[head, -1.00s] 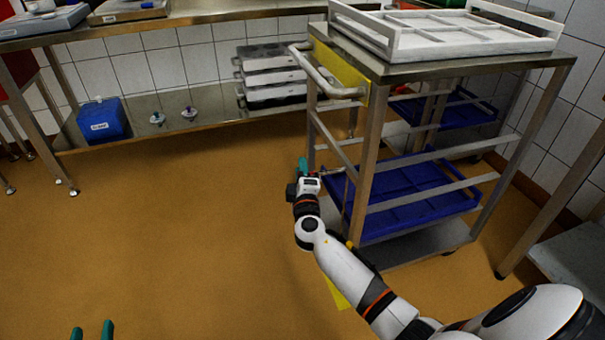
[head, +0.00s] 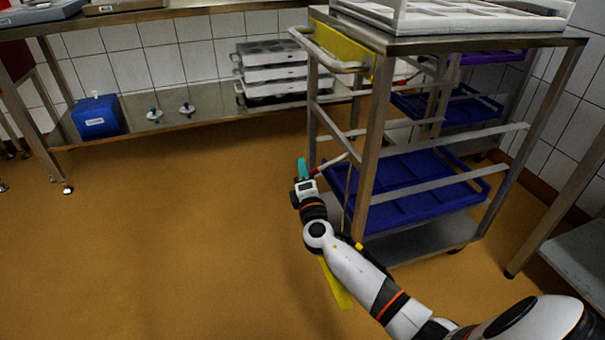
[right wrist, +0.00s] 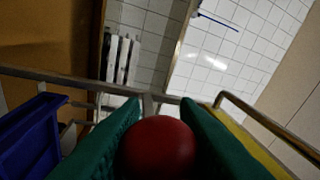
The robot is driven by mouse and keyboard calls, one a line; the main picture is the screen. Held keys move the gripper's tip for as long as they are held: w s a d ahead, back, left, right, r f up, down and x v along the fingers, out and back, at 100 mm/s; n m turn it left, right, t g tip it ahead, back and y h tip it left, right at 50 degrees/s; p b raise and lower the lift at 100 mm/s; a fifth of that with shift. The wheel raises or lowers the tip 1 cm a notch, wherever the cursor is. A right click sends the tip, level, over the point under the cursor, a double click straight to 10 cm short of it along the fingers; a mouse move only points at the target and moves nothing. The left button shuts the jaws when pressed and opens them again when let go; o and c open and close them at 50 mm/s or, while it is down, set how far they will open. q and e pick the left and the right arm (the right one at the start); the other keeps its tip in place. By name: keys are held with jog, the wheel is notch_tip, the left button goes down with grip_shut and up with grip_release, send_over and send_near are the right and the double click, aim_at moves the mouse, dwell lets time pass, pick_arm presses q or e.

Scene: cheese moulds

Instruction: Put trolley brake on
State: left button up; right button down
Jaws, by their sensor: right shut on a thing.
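The trolley (head: 372,150) is a steel frame with a yellow panel (head: 343,50) and a push handle at its left end. A thin lever (head: 331,163) with a red part slants out from the trolley's left side. My right gripper (head: 303,170), with teal fingers, is at the outer end of this lever. In the right wrist view, a round red knob (right wrist: 157,148) sits between the two teal fingers, and the gripper is shut on it. The fingers hide the knob's sides. My left gripper is out of view.
Blue trays (head: 425,205) lie on the trolley's lower levels and a white rack (head: 470,20) on its top. A steel table with a low shelf (head: 150,125) stands at the back left. A steel surface (head: 582,245) is at the right. The floor at left is clear.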

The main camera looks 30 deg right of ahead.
jog(key=shift+s+d+f+n+y+b, duration=0.1)
jog(key=shift+d+f+n+y+b, duration=0.05)
jog(key=shift+f+n+b, duration=0.3)
jog(key=shift+d+f+n+y+b, duration=0.15)
jog(key=shift+f+n+b, duration=0.15)
jog(key=shift+f+n, duration=0.15)
jog(key=c, duration=1.1)
grip_release()
jog(key=shift+r, duration=0.1)
jog(key=p+v, duration=0.1)
jog(key=v, duration=1.1)
